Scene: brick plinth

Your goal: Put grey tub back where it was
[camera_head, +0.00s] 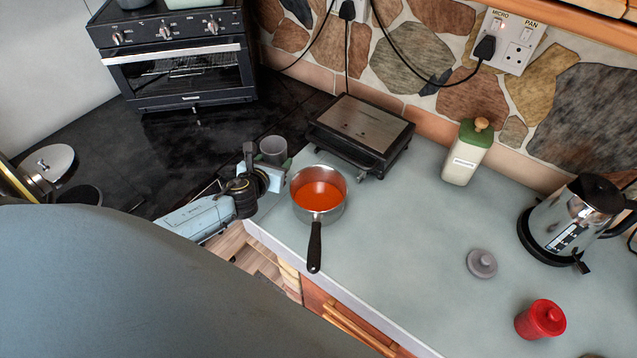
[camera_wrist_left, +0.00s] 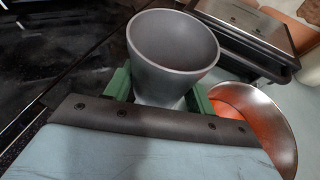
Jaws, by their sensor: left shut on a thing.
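The grey tub (camera_head: 273,149) is held upright and open-topped by my left gripper (camera_head: 268,165), near the corner where the black surface meets the grey-blue worktop. In the left wrist view the tub (camera_wrist_left: 172,50) sits between the green fingers of the left gripper (camera_wrist_left: 160,98), which are shut on its lower part. Its inside looks empty. I cannot tell whether its base touches the worktop. A grey knobbed lid (camera_head: 482,263) lies on the worktop to the right. My right gripper does not show.
A saucepan of orange-red liquid (camera_head: 319,194) stands just right of the tub, handle toward the front edge. A black grill (camera_head: 361,134) is behind. A green-lidded jar (camera_head: 466,152), kettle (camera_head: 567,220) and red pot (camera_head: 541,319) stand right. The worktop's middle (camera_head: 410,230) is clear.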

